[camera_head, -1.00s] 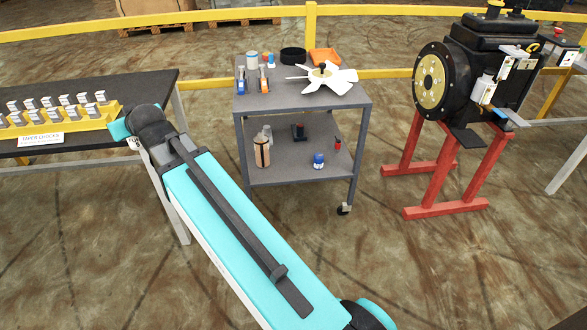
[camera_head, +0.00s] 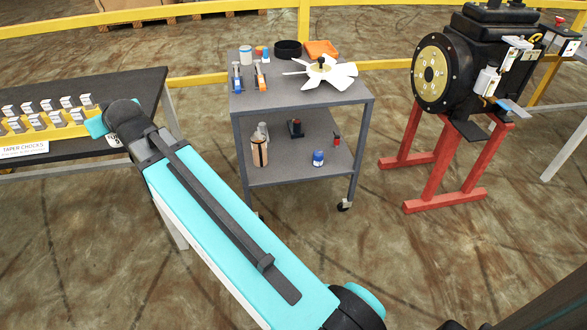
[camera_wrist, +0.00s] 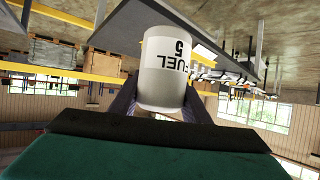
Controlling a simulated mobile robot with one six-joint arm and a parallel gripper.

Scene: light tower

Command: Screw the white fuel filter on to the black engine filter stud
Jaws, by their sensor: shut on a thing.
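The white fuel filter (camera_wrist: 164,68), a cylinder with "FUEL 5" printed upside down in the wrist view, is held between the dark fingers of my gripper (camera_wrist: 165,106). My gripper is shut on it. In the head view my gripper is hidden behind my own arm. The black engine (camera_head: 470,65) stands at the right in the head view, with a gold round plate on its front. A white cylindrical part (camera_head: 487,80) and several pale label plates are on its right side. I cannot make out the black filter stud itself. My arm is well left of the engine.
A grey two-shelf cart (camera_head: 300,105) with a white fan (camera_head: 322,73) and small parts stands between my arm and the engine. The engine rests on a red stand (camera_head: 432,165). A black table (camera_head: 140,85) with taper chocks is at left. Open floor lies in front of the cart.

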